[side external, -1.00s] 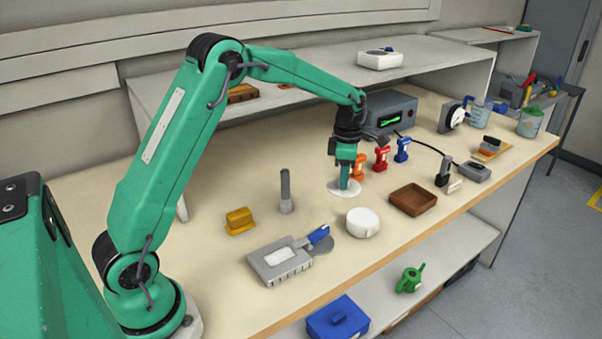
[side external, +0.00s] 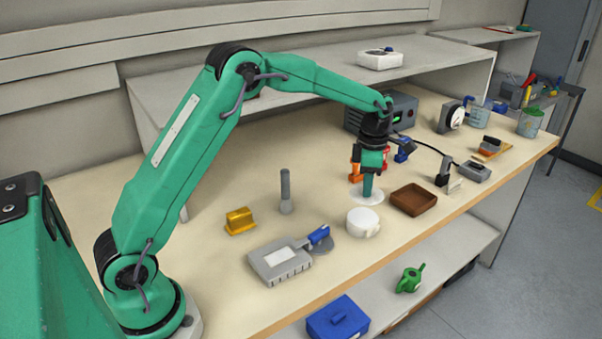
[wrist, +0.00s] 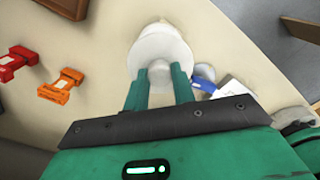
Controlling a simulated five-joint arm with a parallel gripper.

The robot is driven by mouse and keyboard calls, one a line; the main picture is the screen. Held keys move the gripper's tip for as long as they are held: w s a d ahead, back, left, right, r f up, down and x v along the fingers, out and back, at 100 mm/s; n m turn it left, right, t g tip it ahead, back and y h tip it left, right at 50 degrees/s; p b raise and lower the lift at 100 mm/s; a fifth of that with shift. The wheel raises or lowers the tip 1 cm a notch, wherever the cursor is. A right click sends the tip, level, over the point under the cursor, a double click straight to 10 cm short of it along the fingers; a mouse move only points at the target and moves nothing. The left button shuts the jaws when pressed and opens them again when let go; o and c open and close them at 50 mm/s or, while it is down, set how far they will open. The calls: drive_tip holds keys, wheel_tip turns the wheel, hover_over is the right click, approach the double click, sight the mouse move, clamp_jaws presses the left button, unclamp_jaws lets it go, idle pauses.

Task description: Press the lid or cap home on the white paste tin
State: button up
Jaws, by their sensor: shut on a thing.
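The white paste tin (side external: 362,224) is a short round drum, upright on the bench, with a small tab at its side. My gripper (side external: 367,195) points down, shut on a thin white lid (side external: 354,198). In the side view the lid is just behind the tin and slightly to its right, its edge close to the tin's top. In the wrist view the fingers (wrist: 160,76) are at the lid (wrist: 160,58), and the tin (wrist: 160,36) shows beyond, partly hidden by it. I cannot tell whether lid and tin touch.
A brown tray (side external: 413,200) is close to the right. A grey case (side external: 280,262) with a blue-handled tool (side external: 320,235) lies front left. A grey post (side external: 286,195) stands left. The bench's front edge is close.

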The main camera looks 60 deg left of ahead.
drive_tip(key=shift+f, duration=0.1)
drive_tip(key=shift+f, duration=3.1)
drive_tip(key=shift+f, duration=0.15)
idle(0.3)
drive_tip(key=o, duration=1.5)
drive_tip(key=shift+r, duration=3.5)
